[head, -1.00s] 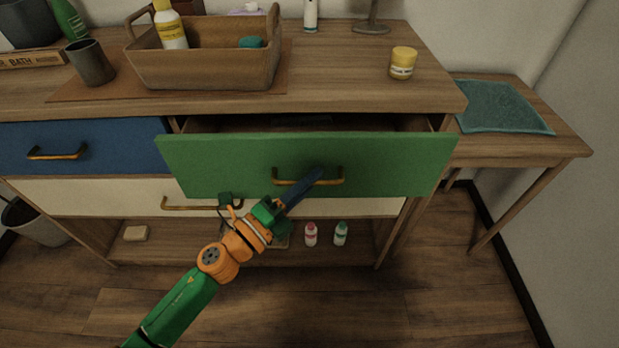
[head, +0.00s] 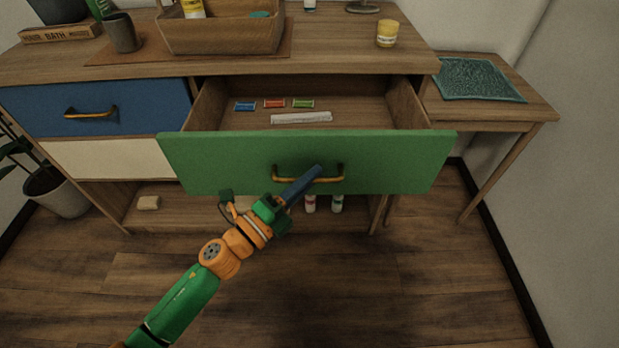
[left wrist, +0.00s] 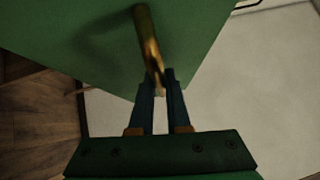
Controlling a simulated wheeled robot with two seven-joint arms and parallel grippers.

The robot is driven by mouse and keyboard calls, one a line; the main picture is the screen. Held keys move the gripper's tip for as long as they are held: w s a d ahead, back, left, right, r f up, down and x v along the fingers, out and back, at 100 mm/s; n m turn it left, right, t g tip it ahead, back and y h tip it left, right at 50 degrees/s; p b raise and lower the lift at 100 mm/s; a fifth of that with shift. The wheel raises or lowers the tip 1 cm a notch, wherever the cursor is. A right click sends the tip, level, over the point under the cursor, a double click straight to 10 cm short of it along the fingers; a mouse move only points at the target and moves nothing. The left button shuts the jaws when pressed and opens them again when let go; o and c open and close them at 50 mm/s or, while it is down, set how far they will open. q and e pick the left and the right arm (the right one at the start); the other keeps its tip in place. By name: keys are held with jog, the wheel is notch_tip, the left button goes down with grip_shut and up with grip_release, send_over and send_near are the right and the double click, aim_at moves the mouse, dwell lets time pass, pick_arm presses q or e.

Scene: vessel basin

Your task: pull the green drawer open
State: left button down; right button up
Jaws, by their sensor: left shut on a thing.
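The green drawer (head: 225,160) is pulled well out of the cabinet in the head view. Its inside shows, with a blue, a red and a green small item and a long white item in it. Its brass handle (head: 290,180) is on the front panel. My left gripper (head: 316,172) is shut on the handle; in the left wrist view the fingertips (left wrist: 160,80) close around the brass handle (left wrist: 146,35) in front of the green panel (left wrist: 90,35). My right gripper is in no view.
A blue drawer (head: 130,100) and a white drawer (head: 110,158) are shut at the left. A wooden caddy (head: 225,38) and a yellow jar (head: 387,34) stand on top. A side table (head: 520,105) stands at the right. The floor (head: 400,290) in front is clear.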

pick_arm(q)
jog(key=c, duration=0.9)
grip_release()
jog(key=b+v, duration=0.1)
jog(key=v, duration=0.6)
jog(key=shift+f, duration=0.1)
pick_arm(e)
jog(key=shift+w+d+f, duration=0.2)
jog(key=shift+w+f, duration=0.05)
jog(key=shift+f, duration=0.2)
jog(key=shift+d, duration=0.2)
